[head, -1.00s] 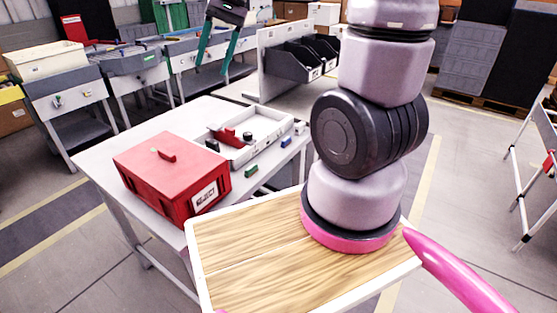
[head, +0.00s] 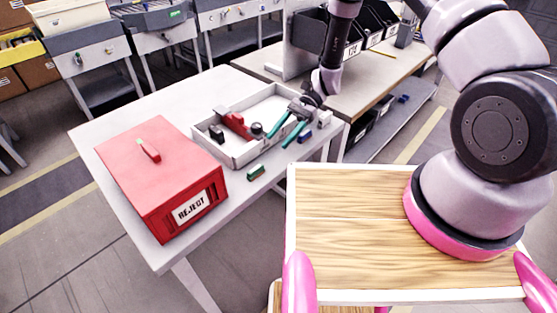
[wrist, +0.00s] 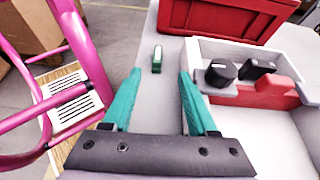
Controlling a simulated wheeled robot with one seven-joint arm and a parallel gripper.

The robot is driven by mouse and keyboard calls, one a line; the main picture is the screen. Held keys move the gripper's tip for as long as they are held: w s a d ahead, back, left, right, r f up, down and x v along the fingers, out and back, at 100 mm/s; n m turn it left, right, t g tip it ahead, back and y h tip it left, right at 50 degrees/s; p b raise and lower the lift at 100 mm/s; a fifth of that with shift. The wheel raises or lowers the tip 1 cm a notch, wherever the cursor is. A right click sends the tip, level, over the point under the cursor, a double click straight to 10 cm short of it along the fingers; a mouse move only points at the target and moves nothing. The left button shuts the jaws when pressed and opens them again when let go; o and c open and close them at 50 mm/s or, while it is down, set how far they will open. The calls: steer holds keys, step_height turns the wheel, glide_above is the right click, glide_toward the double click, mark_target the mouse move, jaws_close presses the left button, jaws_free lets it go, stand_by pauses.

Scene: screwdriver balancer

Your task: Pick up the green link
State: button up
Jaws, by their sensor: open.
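The green link (head: 256,172) is a small dark green block with a pale part. In the wrist view the green link (wrist: 157,59) shows just beyond the gap between my fingertips. My gripper (head: 277,141) has teal fingers, spread open and empty, above the table by the tray's right side. It also shows in the wrist view (wrist: 160,74), pointing toward the link and apart from it.
A red box (head: 150,165) marked REJECT stands left of the link. A white tray (head: 243,160) behind it holds a red part (head: 236,124) and black pieces. A blue block (head: 304,136) and a pale block (head: 324,118) lie to the right. Bare table surrounds the link.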

mark_target(260, 165)
steer(key=shift+d+f, duration=0.2)
steer(key=shift+f, duration=0.3)
steer(key=shift+s+f, duration=0.15)
steer(key=shift+f, duration=0.1)
steer(key=x, duration=1)
steer(key=shift+a+r, duration=0.1)
steer(key=shift+s, duration=0.1)
jaws_close()
